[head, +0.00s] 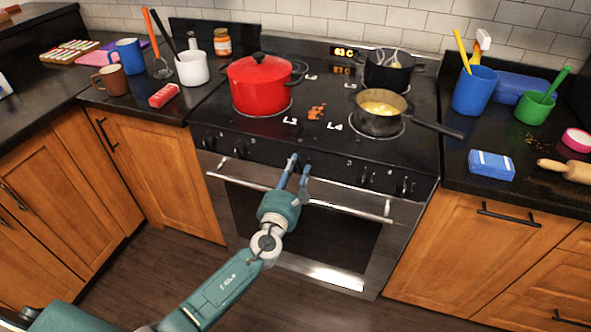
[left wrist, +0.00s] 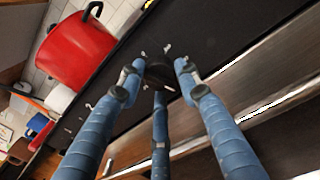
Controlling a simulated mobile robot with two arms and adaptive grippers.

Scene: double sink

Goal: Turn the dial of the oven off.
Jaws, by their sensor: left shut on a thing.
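The oven (head: 300,205) stands in the middle of the head view, with a black control panel along its front. My left gripper (head: 298,162) is at the middle of this panel, its blue fingers pointing at it. In the left wrist view, the three fingers of my left gripper (left wrist: 157,78) are closed around a round black dial (left wrist: 159,70) with small white marks around it. In the head view this dial is mostly hidden by the fingers. Other dials, such as one at the right (head: 405,187) and one at the left (head: 208,143), are clear of the gripper. My right gripper is not seen.
The oven's handle bar (head: 350,208) runs just below the gripper. On the cooktop are a red pot (head: 260,85), a pan (head: 380,122) whose handle sticks out to the right, and a black pot (head: 388,72). Counters on both sides hold mugs and utensils.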

